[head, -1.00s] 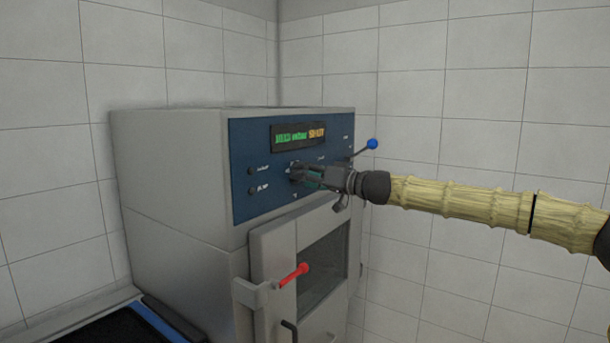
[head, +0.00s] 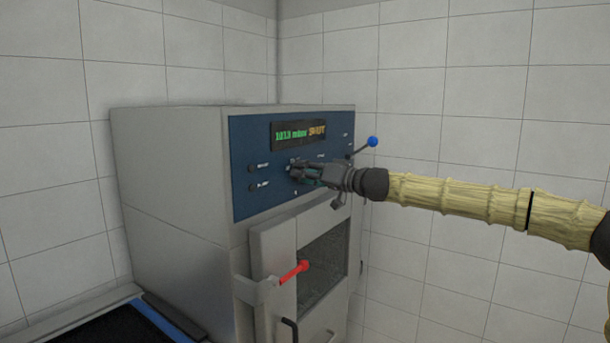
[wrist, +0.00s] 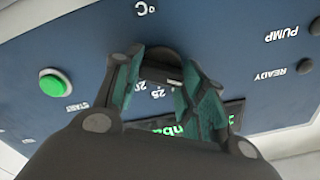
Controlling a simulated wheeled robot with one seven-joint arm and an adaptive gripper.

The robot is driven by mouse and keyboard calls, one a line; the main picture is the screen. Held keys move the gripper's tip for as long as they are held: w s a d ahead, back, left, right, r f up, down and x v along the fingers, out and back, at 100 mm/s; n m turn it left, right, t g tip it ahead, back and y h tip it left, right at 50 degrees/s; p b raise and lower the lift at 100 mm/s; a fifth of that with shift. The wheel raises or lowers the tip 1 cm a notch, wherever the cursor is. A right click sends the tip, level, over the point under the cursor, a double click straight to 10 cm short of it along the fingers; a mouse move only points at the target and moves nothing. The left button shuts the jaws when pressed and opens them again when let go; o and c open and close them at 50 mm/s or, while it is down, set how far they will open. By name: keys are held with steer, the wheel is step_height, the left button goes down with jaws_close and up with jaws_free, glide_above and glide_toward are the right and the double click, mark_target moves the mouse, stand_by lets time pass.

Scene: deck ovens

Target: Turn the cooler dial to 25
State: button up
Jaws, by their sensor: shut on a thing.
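The dark cooler dial (wrist: 162,60) sits on the blue control panel (head: 262,200) of the grey oven. In the wrist view it shows between the fingers of my gripper (wrist: 165,78), which is shut on it. The printed numbers 25 (wrist: 158,93) and 20 lie close beside the dial, with °C above it. The fingers hide part of the scale, and I cannot tell exactly where the dial points. In the head view my gripper (head: 297,172) reaches the panel from the right and covers the dial.
A display (head: 299,134) above the dial reads about 1013 mbar and SHUT. A blue-knobbed lever (head: 372,143) stands out just above my wrist. A green start button (wrist: 55,83) is on the panel. A red handle (head: 293,273) juts from the door below.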

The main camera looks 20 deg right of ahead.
steer(key=shift+f, duration=0.1)
steer(key=shift+d+f+m+b, duration=0.1)
steer(key=shift+m+b, duration=1.4)
steer(key=shift+m, duration=2.3)
steer(key=shift+d+f+m+b, duration=0.1)
steer(key=shift+m+b, duration=1.4)
steer(key=shift+m, duration=2.3)
steer(key=o, duration=1)
steer(key=shift+w, duration=0.1)
steer(key=shift+a, duration=0.1)
